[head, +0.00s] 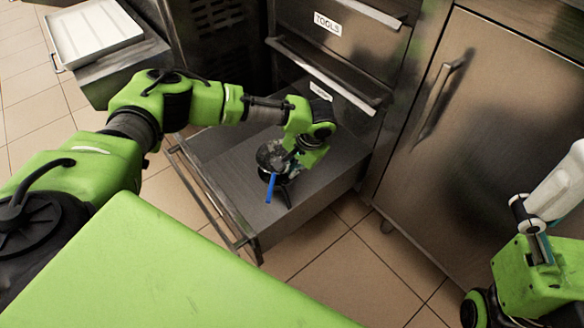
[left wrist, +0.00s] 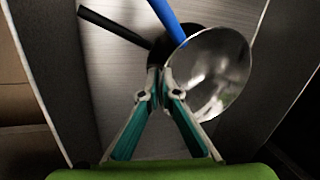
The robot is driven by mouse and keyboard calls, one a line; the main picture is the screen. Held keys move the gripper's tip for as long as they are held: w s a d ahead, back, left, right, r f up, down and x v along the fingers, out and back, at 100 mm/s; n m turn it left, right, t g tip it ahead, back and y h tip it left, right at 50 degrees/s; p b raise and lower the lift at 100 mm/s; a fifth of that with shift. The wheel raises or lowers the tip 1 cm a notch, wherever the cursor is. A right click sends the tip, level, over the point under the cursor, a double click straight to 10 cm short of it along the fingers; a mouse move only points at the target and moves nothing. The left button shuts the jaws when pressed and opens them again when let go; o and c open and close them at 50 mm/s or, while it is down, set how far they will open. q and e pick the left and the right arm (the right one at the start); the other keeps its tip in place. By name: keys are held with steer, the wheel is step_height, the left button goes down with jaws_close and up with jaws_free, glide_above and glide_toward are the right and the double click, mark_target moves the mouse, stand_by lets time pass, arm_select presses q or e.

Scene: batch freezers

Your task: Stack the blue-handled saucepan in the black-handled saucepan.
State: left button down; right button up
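The blue-handled saucepan has a shiny metal bowl (left wrist: 212,75) and a blue handle (left wrist: 164,17); its blue handle (head: 271,188) also shows in the head view. In the left wrist view the bowl is tilted and lies partly over the black-handled saucepan, whose black handle (left wrist: 113,25) points to the upper left. The black-handled pan's bowl is mostly hidden. My left gripper (left wrist: 160,73) has its fingertips together at the near rim of the blue-handled pan and appears to pinch it. My right gripper (head: 530,225) shows only partly at the right edge; its finger state is unclear.
Both pans are at the open bottom drawer (head: 232,185), which has bare floor around them. Shut drawers, one labelled TOOLS (head: 327,22), stand above it. A closed steel door (head: 480,130) is to the right. A white tray (head: 92,30) sits at the upper left.

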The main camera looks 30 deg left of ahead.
arm_select(q)
steer(key=shift+f, duration=0.3)
steer(key=c, duration=2.3)
jaws_free()
